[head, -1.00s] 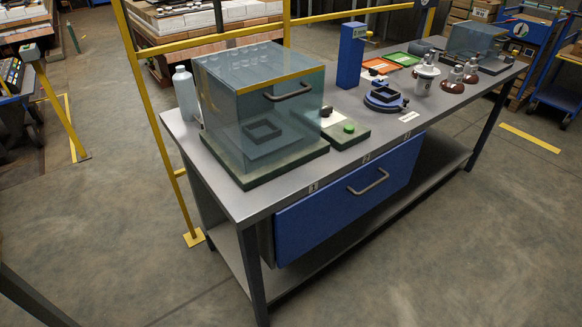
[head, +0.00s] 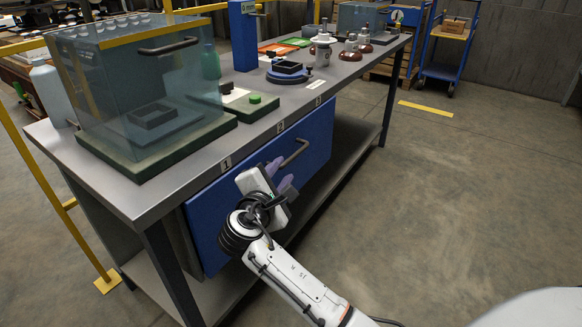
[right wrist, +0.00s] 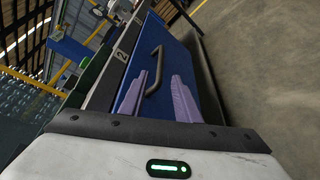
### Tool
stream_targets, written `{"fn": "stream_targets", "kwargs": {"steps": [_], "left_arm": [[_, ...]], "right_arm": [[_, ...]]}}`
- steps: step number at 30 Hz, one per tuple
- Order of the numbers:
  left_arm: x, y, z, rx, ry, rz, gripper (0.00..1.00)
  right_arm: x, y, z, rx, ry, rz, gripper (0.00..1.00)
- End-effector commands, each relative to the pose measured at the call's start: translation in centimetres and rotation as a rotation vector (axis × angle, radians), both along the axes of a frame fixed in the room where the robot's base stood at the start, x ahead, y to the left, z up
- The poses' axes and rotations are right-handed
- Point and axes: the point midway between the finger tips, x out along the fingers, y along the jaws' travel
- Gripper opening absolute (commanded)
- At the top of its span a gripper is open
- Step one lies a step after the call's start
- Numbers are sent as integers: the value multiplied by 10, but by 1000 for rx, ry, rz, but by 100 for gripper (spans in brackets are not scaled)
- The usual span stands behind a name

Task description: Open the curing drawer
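The curing drawer (head: 318,135) is a blue front under the grey bench, and it looks closed. Its grey bar handle (head: 294,153) is on the front face. My right gripper (head: 281,174) is in front of the drawer, just below and left of the handle. In the right wrist view the two purple fingers (right wrist: 157,97) are spread apart. The handle (right wrist: 154,72) shows ahead between them, with no visible grip on it. The rest of the drawer front (right wrist: 178,62) lies beyond the fingers. My left gripper is not in view.
The bench top (head: 180,172) carries a clear box (head: 150,85) with a green base, a green-button block (head: 252,100), a blue post (head: 243,40) and a blue round fixture (head: 287,76). A lower shelf (head: 345,150) runs underneath. The floor to the right is clear.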

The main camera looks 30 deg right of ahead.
Motion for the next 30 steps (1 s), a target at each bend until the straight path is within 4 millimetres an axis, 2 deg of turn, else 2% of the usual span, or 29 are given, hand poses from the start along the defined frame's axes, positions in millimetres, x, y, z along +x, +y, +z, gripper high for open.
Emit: {"fn": "stream_targets", "kwargs": {"steps": [9,15,27,30], "left_arm": [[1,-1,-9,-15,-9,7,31],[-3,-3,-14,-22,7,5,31],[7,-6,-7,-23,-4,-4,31],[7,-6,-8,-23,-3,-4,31]], "right_arm": [[37,-43,-14,0,0,-1,30],[54,-62,-19,3,0,1,30],[60,-69,-20,5,-1,2,30],[60,-68,-20,5,-1,2,14]]}}
